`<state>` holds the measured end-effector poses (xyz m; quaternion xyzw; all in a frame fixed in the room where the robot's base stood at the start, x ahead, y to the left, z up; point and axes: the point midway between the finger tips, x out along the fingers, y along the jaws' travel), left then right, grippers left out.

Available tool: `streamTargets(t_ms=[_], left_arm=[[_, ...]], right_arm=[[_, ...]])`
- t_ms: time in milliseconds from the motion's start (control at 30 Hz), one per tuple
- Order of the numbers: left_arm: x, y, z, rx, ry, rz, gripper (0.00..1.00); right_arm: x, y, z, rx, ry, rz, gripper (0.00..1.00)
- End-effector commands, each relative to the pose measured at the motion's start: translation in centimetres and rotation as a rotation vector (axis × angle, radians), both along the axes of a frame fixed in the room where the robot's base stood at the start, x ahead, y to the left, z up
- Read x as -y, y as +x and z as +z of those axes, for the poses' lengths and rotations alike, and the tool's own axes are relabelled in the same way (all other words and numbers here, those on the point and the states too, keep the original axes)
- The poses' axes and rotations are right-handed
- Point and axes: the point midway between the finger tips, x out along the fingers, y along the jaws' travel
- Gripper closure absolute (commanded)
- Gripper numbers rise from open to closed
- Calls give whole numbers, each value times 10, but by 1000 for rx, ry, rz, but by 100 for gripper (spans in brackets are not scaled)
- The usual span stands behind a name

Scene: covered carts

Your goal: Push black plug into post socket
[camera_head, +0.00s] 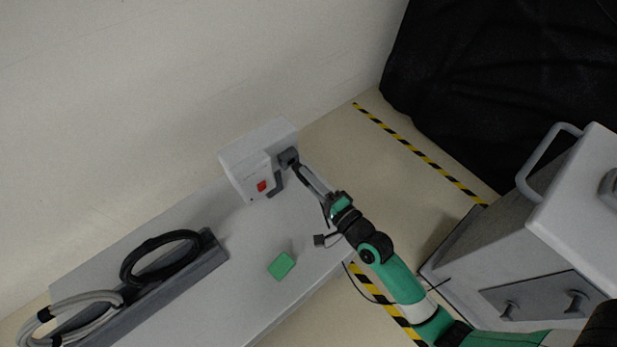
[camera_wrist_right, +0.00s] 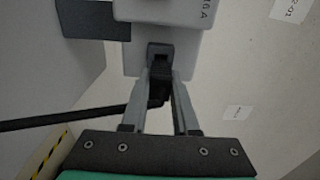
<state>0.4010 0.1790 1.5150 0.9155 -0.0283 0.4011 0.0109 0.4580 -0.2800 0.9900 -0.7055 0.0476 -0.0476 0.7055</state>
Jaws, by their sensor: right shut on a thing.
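The post socket is on a pale grey box (camera_head: 245,162) with a red switch (camera_head: 262,186), at the back end of the bench. In the right wrist view, the dark socket opening (camera_wrist_right: 160,56) lies straight ahead of the fingertips. My right gripper (camera_head: 298,168) is at the box's right side. In the wrist view its two fingers (camera_wrist_right: 160,92) are shut on the black plug (camera_wrist_right: 158,88). The plug's front end is at the socket opening; I cannot tell how deep it sits. My left gripper is not in view.
The grey bench (camera_head: 190,290) holds a green block (camera_head: 281,266), a black cable coil (camera_head: 160,255) and a grey hose coil (camera_head: 85,307). A small dark connector (camera_head: 319,240) hangs by my right wrist. A grey cart (camera_head: 500,255) stands right; black cloth (camera_head: 490,80) is behind.

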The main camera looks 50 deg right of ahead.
Motion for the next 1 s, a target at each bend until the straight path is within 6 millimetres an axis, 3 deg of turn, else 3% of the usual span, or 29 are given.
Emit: streamTargets(t_ms=[1000], left_arm=[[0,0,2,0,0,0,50]], right_arm=[[3,25,0,1,0,0,100]])
